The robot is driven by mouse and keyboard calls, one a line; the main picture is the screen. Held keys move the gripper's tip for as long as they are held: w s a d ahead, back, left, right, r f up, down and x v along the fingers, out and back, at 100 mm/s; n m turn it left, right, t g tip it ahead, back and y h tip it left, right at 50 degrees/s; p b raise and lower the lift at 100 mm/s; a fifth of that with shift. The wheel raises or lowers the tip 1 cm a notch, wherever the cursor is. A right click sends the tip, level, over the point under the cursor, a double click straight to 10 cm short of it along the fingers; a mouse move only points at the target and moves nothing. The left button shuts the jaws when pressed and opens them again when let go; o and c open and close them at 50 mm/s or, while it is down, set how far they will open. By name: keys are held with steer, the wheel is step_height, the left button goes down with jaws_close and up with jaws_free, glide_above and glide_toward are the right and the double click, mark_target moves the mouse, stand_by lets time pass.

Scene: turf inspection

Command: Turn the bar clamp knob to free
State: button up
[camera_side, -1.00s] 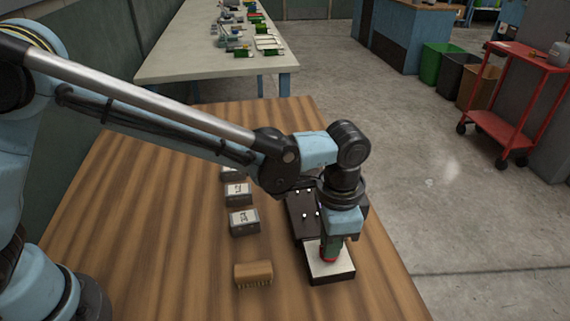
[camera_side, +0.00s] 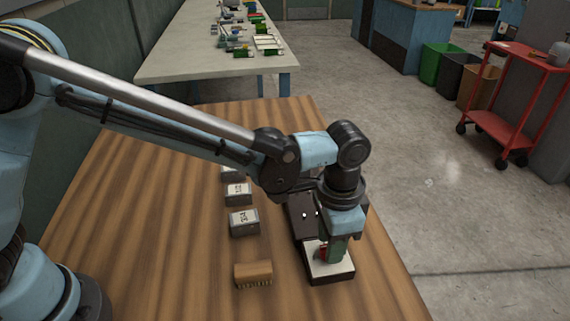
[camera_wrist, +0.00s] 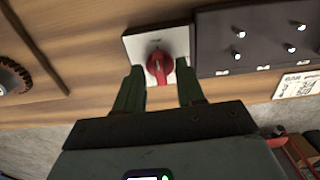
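The red knob (camera_wrist: 158,67) sits on a square white plate (camera_wrist: 178,40) on a dark base. In the wrist view its pointer end faces the bottom of the picture. In the side view the knob (camera_side: 321,253) is partly hidden by a green finger, and the white plate (camera_side: 333,272) shows in front. My gripper (camera_wrist: 160,68) is open, with its two green fingers on either side of the knob. Gaps show between each fingertip and the knob in the wrist view. In the side view my gripper (camera_side: 329,254) points down at the plate.
A dark panel (camera_wrist: 265,35) with several shiny studs adjoins the white plate. A brush (camera_side: 253,273) and several labelled grey blocks (camera_side: 244,222) stand on the wooden table (camera_side: 150,240) to the left. The table's right edge is close to the plate.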

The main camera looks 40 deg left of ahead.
step_height(320, 180, up, 12)
stand_by(0.7)
steer(key=shift+a+r, duration=0.1)
steer(key=s+a+r+n+t+h, duration=0.1)
steer(key=a+r+n+t, duration=0.2)
steer(key=a, duration=1.3)
steer(key=s+a+f+n+t, duration=0.2)
steer(key=s+a+f+n, duration=0.1)
steer(key=a, duration=0.3)
steer(key=s+a+f+n+t+y, duration=0.1)
steer(key=s+a+f+n+t, duration=0.1)
steer(key=a, duration=0.4)
steer(key=shift+s+f+n, duration=0.4)
steer(key=shift+s, duration=0.2)
